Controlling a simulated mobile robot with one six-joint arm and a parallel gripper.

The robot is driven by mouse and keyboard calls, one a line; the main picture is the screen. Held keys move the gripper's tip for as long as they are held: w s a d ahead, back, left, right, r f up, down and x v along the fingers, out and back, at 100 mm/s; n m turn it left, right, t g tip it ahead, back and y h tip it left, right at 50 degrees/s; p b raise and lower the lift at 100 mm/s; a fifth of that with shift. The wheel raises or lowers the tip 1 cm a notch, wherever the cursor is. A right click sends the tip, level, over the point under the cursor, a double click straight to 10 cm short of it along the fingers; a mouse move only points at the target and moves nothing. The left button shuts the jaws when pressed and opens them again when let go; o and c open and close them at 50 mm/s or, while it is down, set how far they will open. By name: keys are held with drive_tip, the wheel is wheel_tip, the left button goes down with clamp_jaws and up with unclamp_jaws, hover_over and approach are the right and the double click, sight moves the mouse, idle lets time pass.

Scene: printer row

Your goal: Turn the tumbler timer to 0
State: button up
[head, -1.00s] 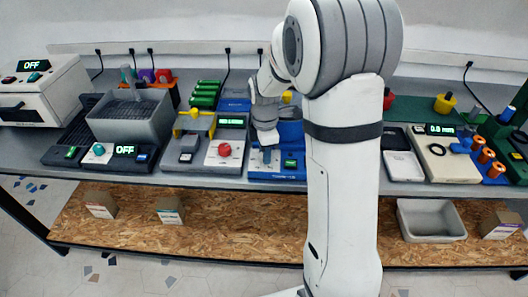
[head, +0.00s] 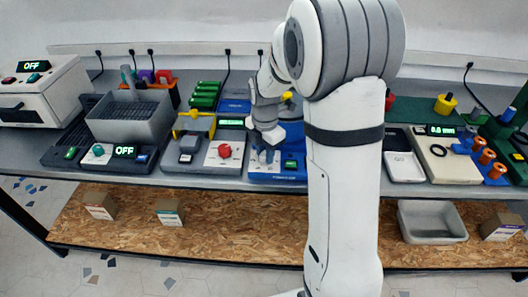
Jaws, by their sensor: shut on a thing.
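The tumbler timer appears to be the blue unit (head: 276,174) at the front edge of the bench, just left of my arm. It has a small green-lit window (head: 290,164), too small to read. My gripper (head: 267,152) points down over the left part of this unit. It is shut on a small dark knob there. The knob is mostly hidden by the fingers, so I cannot tell its angle. My arm covers the bench right of the unit.
A grey-white unit with a red knob (head: 224,151) and a yellow bracket (head: 194,124) stands close on the left. A grey bin (head: 131,131) is farther left. A white tray (head: 404,167) and a beige unit (head: 447,167) stand right of my arm.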

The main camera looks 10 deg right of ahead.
drive_tip(key=shift+w+r, duration=0.1)
drive_tip(key=shift+w, duration=0.05)
drive_tip(key=o, duration=1)
wheel_tip(320, 180, up, 8)
drive_tip(key=shift+f, duration=0.15)
drive_tip(key=s+r+m+t, duration=0.1)
drive_tip(key=s+m, duration=0.6)
drive_tip(key=m, duration=0.1)
drive_tip(key=s+r+m, duration=0.1)
drive_tip(key=s+m, duration=0.6)
drive_tip(key=s+m+t, duration=0.1)
drive_tip(key=s+m, duration=0.6)
drive_tip(key=m, duration=0.1)
drive_tip(key=shift+s+a+r+m+t, duration=0.25)
drive_tip(key=shift+s+r+m+t, duration=0.05)
drive_tip(key=shift+s+r, duration=0.1)
